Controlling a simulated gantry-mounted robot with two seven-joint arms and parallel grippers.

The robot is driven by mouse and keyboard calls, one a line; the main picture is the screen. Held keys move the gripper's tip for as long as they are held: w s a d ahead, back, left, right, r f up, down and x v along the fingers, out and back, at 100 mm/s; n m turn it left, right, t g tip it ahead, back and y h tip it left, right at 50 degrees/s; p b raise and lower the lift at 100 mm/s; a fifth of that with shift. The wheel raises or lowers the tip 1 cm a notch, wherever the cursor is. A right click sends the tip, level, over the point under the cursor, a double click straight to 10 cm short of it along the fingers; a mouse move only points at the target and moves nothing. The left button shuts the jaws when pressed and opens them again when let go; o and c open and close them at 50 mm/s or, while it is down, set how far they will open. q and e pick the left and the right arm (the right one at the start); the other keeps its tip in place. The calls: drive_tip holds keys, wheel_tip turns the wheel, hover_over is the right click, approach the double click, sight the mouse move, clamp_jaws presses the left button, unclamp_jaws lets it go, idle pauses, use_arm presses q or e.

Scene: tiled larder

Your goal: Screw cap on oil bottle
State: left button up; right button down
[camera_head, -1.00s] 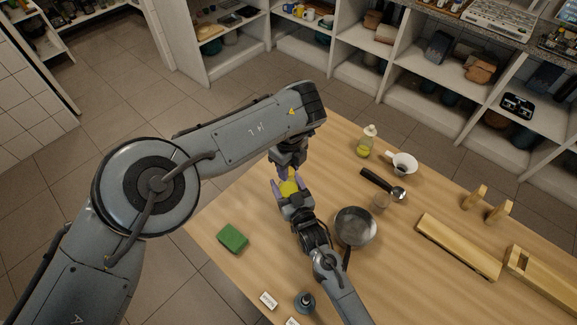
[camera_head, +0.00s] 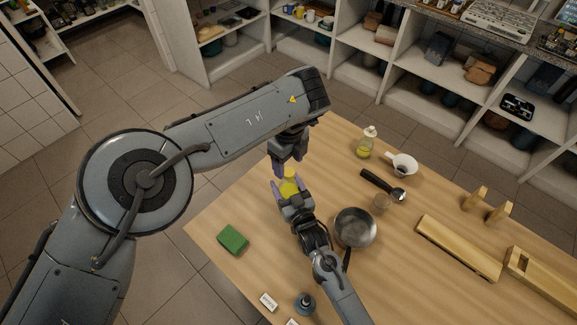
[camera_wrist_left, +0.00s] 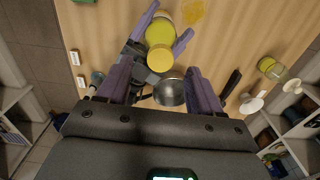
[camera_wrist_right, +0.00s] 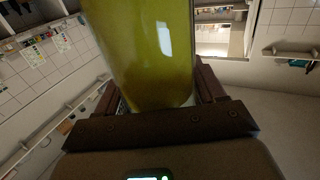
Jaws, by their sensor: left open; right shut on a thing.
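The oil bottle (camera_head: 290,188) is clear with yellow oil and stands upright between the fingers of my right gripper (camera_head: 291,192), which is shut on it. The bottle fills much of the right wrist view (camera_wrist_right: 150,50). A yellow cap (camera_wrist_left: 160,58) sits on the bottle's top in the left wrist view; whether it is fully tight cannot be told. My left gripper (camera_head: 287,168) is open and empty, just above the cap and apart from it. Its two fingers show on either side in the left wrist view.
Wooden pieces (camera_head: 459,248) lie to the right.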

use_arm(q)
wheel_tip(320, 180, up, 9)
idle(0.3)
drive_tip(key=shift+f, duration=0.1)
use_arm(e)
unclamp_jaws()
use_arm(q)
drive_tip(key=shift+r+p, duration=0.65)
drive_tip(key=shift+p, duration=0.05)
use_arm(e)
drive_tip(key=v, duration=1)
drive_tip(key=shift+s+d, duration=0.15)
drive_tip(key=shift+s, duration=0.25)
